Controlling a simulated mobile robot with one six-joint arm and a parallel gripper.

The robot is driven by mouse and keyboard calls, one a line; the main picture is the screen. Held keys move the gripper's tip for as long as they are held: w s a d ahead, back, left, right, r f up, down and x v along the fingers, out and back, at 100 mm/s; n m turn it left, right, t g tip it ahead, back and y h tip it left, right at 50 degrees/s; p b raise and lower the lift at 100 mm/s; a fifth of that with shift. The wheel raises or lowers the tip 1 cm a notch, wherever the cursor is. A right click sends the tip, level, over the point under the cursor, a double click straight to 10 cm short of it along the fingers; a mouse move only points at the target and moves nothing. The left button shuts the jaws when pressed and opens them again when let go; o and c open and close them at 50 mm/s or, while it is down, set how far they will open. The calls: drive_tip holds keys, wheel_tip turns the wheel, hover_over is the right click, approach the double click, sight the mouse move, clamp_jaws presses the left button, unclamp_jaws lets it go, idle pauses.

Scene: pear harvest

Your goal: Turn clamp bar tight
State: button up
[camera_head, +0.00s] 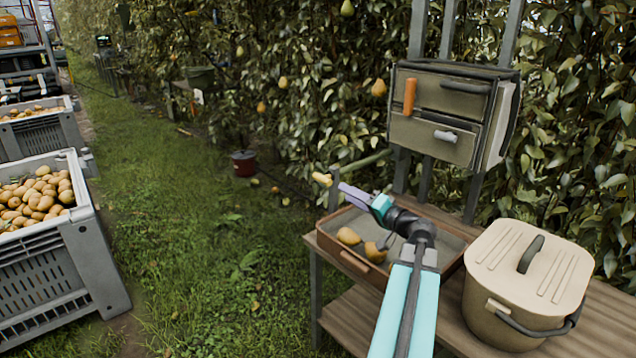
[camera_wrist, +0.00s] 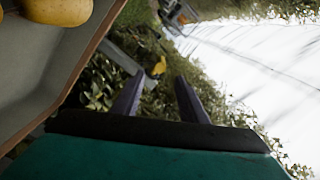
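A green bar (camera_head: 365,160) stands out level from a grey post at the left rear of the wooden bench. A small yellow piece (camera_head: 322,179) shows near its left end; I cannot tell whether it is part of the clamp bar or a pear. My gripper (camera_head: 343,188) reaches left over the tray, its tips just short of the yellow piece in the picture. In the wrist view, the two fingers of my gripper (camera_wrist: 160,82) are apart with nothing between them. The yellow piece (camera_wrist: 159,66) appears beyond the tips, in line with the gap.
A shallow tray (camera_head: 345,258) with pears lies under my arm. A lidded beige pot (camera_head: 520,290) stands on the bench (camera_head: 600,315) at right. A drawer box (camera_head: 450,110) with an orange handle hangs behind. Grass is open to the left, with grey crates (camera_head: 50,275) of pears.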

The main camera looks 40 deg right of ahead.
sight(321, 177)
drive_tip(key=w, duration=0.9)
drive_tip(key=w+d, duration=0.1)
drive_tip(key=w, duration=0.3)
drive_tip(key=shift+w+b, duration=0.3)
